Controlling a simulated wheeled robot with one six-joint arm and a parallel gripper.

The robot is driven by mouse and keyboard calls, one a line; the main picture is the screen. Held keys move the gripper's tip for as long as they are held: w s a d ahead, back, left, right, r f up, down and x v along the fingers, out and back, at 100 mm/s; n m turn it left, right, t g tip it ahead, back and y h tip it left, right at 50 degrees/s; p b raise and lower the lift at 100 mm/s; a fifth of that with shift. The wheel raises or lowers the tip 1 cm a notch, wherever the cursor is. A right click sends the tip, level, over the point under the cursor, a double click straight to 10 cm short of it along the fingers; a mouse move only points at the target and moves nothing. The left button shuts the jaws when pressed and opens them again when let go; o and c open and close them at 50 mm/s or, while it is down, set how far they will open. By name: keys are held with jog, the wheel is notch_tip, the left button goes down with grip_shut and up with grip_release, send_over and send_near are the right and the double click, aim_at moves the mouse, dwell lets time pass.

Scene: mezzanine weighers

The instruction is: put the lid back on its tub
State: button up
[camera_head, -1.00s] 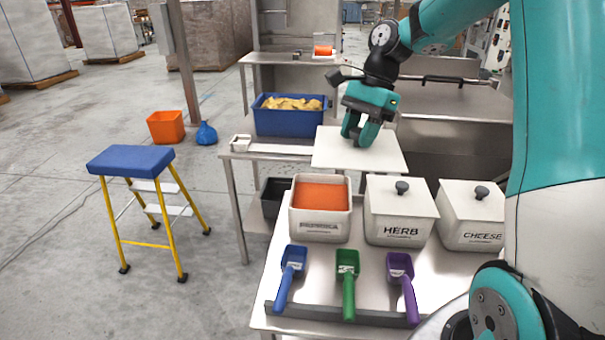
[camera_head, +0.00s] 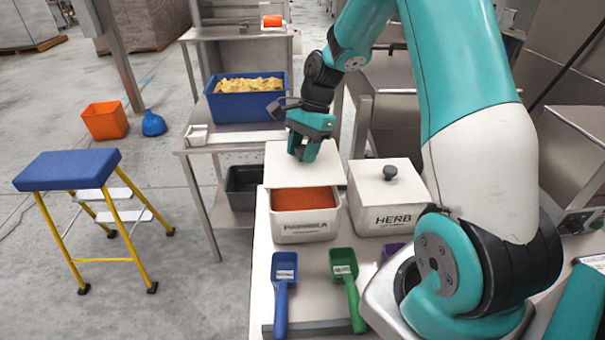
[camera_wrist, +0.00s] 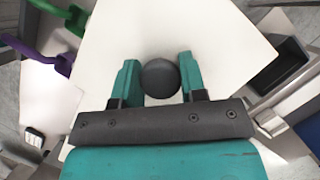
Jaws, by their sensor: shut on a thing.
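The open tub (camera_head: 305,228), labelled paprika as far as I can read, stands on the steel table with orange-red powder (camera_head: 303,198) in it. My gripper (camera_head: 305,150) is shut on the dark round knob (camera_wrist: 160,78) of the white lid (camera_head: 283,165). The lid is over the rear part of the tub, and the front part of the powder shows uncovered. I cannot tell whether the lid touches the rim. In the wrist view the lid (camera_wrist: 190,30) fills the middle and hides the tub below it.
The herb tub (camera_head: 385,205) with its lid on stands close to the right. Blue (camera_head: 283,290) and green (camera_head: 345,275) scoops lie in front, with a purple one (camera_head: 393,250) partly hidden. A blue crate (camera_head: 244,103) stands on the table behind. A blue-topped step stool (camera_head: 67,170) is at left.

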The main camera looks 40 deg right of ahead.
jog(key=shift+f, duration=3.55)
jog(key=shift+f, duration=0.15)
jog(key=o, duration=0.9)
jog(key=shift+o, duration=0.2)
